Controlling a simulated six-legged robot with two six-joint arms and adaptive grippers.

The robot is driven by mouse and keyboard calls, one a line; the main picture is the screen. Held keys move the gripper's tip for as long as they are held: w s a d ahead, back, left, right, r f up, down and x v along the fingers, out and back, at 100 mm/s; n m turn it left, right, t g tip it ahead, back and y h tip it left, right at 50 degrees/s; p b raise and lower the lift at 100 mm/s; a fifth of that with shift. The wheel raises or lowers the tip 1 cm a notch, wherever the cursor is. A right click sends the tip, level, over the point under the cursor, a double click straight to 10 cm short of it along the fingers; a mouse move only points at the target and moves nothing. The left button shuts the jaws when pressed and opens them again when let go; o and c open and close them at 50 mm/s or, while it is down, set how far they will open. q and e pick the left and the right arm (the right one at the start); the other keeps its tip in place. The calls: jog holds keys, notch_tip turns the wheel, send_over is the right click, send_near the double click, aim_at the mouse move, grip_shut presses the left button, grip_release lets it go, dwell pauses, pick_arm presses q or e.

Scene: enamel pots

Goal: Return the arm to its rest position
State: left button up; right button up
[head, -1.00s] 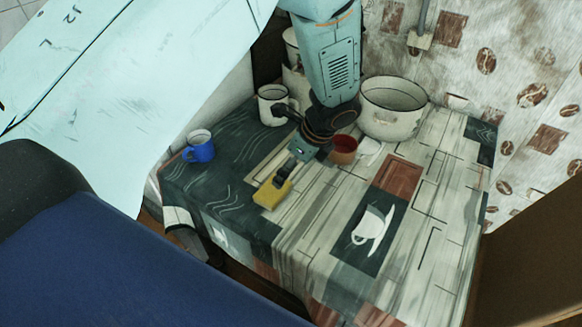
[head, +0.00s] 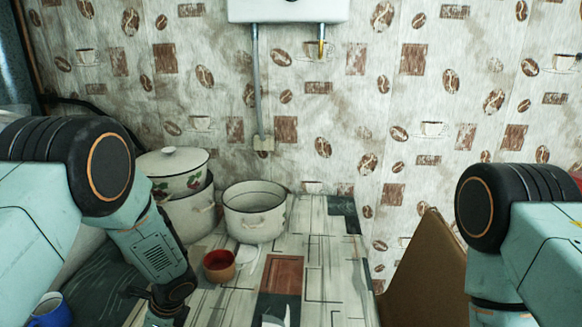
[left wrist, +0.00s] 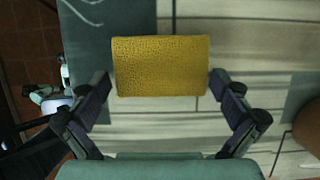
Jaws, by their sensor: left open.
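My left arm comes in from the left in the head view and reaches down over the table (head: 316,285); its gripper tips are cut off at the bottom edge. In the left wrist view my left gripper (left wrist: 160,84) is open, with one finger on each side of a yellow sponge (left wrist: 160,62). A narrow gap shows between each fingertip and the sponge. My right arm shows at the right edge of the head view, but its gripper is out of the picture.
A lidded enamel pot (head: 172,172), an open white pot (head: 254,222) and a red-brown bowl (head: 219,268) stand close to my left arm. A blue mug (head: 50,314) is at the lower left. A brown panel (head: 428,275) stands right of the table.

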pick_arm(q)
notch_tip(320, 180, up, 2)
jog(key=shift+w+r, duration=0.1)
jog(key=shift+r, duration=0.4)
jog(key=shift+f, duration=0.15)
